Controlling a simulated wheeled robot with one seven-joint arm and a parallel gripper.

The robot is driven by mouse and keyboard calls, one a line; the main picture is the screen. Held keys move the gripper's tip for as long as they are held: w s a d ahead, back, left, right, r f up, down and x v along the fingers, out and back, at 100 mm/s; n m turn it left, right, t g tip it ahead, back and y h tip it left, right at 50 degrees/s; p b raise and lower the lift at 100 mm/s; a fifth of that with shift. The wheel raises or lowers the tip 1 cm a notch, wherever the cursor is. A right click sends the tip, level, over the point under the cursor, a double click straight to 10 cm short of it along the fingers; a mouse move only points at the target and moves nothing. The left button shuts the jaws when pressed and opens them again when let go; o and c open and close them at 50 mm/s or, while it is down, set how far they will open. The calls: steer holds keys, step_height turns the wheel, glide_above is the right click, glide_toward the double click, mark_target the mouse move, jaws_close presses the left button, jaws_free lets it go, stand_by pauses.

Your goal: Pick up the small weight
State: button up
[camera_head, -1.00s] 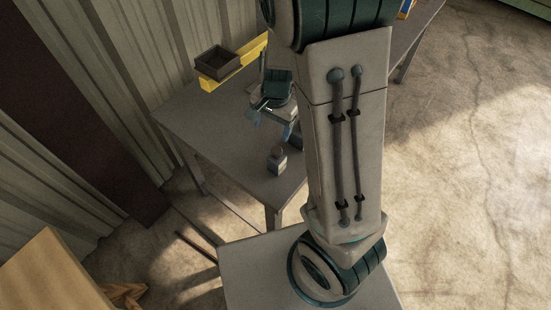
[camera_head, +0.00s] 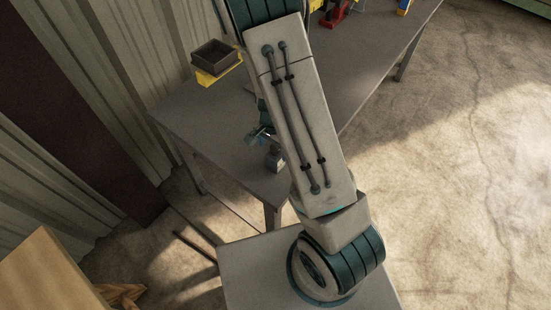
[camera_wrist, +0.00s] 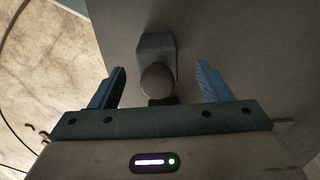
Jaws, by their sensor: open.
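The small weight (camera_wrist: 157,62) is a grey block with a rounded knob on top. It stands on the grey table (camera_head: 185,112) near its front corner. In the wrist view it lies between the two blue fingers of my gripper (camera_wrist: 160,88), which are apart, with a gap on each side of it. In the head view the small weight (camera_head: 275,160) shows just beside my gripper (camera_head: 262,136), partly hidden by my arm. The gripper is open and empty.
A dark open box (camera_head: 214,56) sits on a yellow object (camera_head: 213,78) at the table's back left. A red object (camera_head: 338,14) stands farther along the table. A corrugated wall (camera_head: 130,50) runs behind. Concrete floor (camera_head: 450,150) lies open at right.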

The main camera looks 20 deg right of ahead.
mark_target(274, 161)
steer(key=f, duration=0.3)
steer(key=shift+d+f, duration=0.25)
steer(key=shift+d, duration=0.1)
steer(key=shift+f, duration=0.7)
steer(key=c, duration=1.4)
